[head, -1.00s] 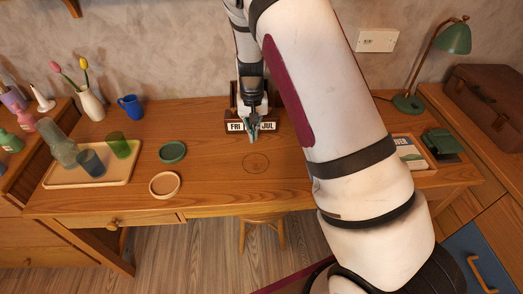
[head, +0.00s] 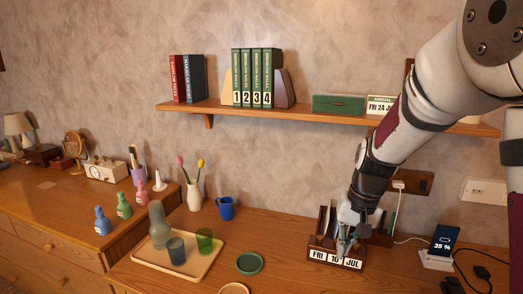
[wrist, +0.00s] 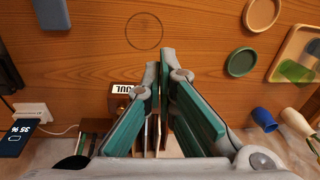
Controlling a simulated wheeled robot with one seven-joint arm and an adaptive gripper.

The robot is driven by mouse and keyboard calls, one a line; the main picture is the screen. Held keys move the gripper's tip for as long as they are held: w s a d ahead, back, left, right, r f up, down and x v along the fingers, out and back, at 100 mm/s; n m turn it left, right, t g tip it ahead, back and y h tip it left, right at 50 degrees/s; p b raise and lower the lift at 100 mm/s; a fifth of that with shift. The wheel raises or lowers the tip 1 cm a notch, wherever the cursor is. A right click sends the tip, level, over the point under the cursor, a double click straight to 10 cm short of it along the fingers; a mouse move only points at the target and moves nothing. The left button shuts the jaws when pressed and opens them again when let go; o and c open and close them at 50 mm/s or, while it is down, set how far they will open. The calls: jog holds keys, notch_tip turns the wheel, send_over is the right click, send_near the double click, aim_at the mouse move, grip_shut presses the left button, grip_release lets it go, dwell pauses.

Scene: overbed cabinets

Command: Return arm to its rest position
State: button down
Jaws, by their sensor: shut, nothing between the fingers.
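My gripper (head: 346,243) is shut and empty. In the head view it points down in front of the desk organizer (head: 323,222) and the calendar block (head: 336,257) reading FRI 10 JUL. My arm comes in from the upper right. In the wrist view the gripper's fingers (wrist: 159,68) meet over the desk, and the calendar block (wrist: 122,89) is partly hidden behind them. Whether the gripper touches the organizer cannot be told.
A wooden tray (head: 209,262) with glasses, a green coaster (head: 249,263) and a blue mug (head: 226,208) stand to the left. A phone (head: 443,241) on a charger is at right. The wall shelf (head: 290,115) holds books.

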jog(key=s+a+r+n+t+p, duration=0.1)
jog(key=s+r, duration=1.1)
jog(key=s, duration=0.1)
jog(key=s+r+n+t+h+p, duration=0.1)
jog(key=s+r, duration=0.3)
jog(key=s, duration=1)
jog(key=shift+s+d+n+t+p, duration=0.3)
jog(key=shift+s+n+t+p, duration=0.1)
jog(key=shift+t, duration=0.2)
